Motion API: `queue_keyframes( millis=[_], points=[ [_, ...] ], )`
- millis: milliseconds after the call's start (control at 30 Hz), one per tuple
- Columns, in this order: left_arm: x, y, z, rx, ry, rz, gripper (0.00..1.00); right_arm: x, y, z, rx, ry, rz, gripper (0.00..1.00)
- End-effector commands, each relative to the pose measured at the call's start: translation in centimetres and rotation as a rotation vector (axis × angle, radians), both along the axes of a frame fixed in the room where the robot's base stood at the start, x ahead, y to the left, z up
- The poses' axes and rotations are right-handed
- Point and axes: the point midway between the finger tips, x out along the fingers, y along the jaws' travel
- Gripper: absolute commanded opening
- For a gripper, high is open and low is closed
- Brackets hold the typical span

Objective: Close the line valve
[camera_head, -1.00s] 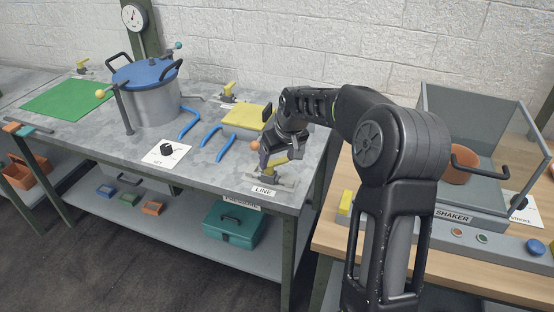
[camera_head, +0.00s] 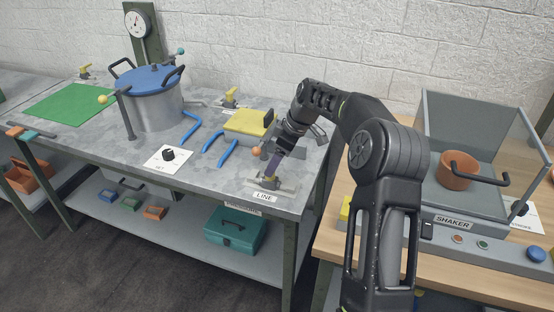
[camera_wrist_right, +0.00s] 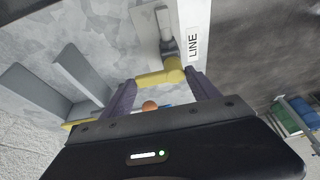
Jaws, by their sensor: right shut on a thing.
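The line valve (camera_head: 284,189) is a grey fitting with a yellow handle at the front right of the grey bench, behind the LINE label (camera_head: 265,197). My right gripper (camera_head: 270,172) points down at it and is shut on the yellow handle, which is mostly hidden in the head view. In the right wrist view the yellow handle (camera_wrist_right: 160,76) lies between the two purple fingers, with the grey valve body (camera_wrist_right: 165,30) and the LINE label (camera_wrist_right: 193,45) beyond. My left gripper is not in view.
An orange ball (camera_head: 257,151) is close beside my right gripper. A yellow pad (camera_head: 247,122) and blue handles (camera_head: 220,140) lie behind and left. A lidded pot (camera_head: 155,105) stands further left. The shaker (camera_head: 465,215) is on the wooden table at right.

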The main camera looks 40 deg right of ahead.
Motion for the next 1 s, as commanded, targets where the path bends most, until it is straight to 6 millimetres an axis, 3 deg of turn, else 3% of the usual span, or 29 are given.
queue_keyframes(
  millis=[33,467,500,667,1000],
  points=[
    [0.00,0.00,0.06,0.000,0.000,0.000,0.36,0.08,-0.91,0.20,-0.016,-0.008,-0.004,0.29],
    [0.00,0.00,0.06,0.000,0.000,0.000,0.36,0.16,-0.91,0.31,-0.018,-0.011,0.010,0.29],
    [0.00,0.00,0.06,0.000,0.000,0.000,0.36,0.15,-0.92,0.32,-0.018,-0.011,0.010,0.71],
    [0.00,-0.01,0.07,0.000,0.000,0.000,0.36,0.15,-0.76,0.27,-0.014,-0.010,0.011,0.85],
    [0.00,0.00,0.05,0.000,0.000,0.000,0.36,0.14,-0.32,0.20,-0.007,-0.006,0.016,0.85]
  ],
)
